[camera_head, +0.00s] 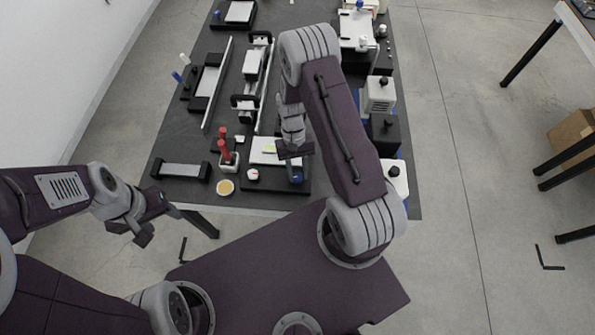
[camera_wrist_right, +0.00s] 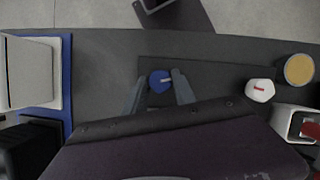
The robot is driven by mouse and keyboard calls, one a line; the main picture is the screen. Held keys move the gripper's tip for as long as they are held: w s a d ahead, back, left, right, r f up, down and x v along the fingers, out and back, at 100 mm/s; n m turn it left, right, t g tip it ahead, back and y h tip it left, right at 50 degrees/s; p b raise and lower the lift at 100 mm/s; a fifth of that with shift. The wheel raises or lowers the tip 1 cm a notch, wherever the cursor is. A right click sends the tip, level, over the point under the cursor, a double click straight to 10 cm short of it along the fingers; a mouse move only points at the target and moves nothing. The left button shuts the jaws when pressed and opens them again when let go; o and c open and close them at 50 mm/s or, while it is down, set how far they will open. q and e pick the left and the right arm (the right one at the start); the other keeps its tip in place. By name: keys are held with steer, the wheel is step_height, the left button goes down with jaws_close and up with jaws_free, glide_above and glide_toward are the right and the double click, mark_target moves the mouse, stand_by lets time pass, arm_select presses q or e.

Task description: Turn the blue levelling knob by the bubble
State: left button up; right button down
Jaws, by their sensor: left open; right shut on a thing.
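The blue levelling knob (camera_head: 297,178) is at the near right corner of a dark base plate (camera_head: 275,185) carrying a white plate (camera_head: 262,158) with a small yellowish patch, perhaps the bubble (camera_head: 269,148). A white knob (camera_head: 252,174) with a red mark (camera_wrist_right: 259,90) stands at the near left corner. My left gripper (camera_head: 132,233) is open and empty, off the table's near left side.
A yellow disc (camera_head: 225,187) lies left of the base plate, beside a white holder with red-topped items (camera_head: 226,150). Boxy devices (camera_head: 384,132) line the right side. Long rail fixtures (camera_head: 250,85) stand farther back. The table's near edge is close to the base plate.

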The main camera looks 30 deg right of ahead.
steer(key=shift+m, duration=0.7)
steer(key=c, duration=1)
jaws_free()
steer(key=v, duration=0.4)
steer(key=b+v, duration=0.1)
steer(key=v, duration=0.4)
steer(key=shift+d, duration=0.25)
steer(key=shift+s, duration=0.1)
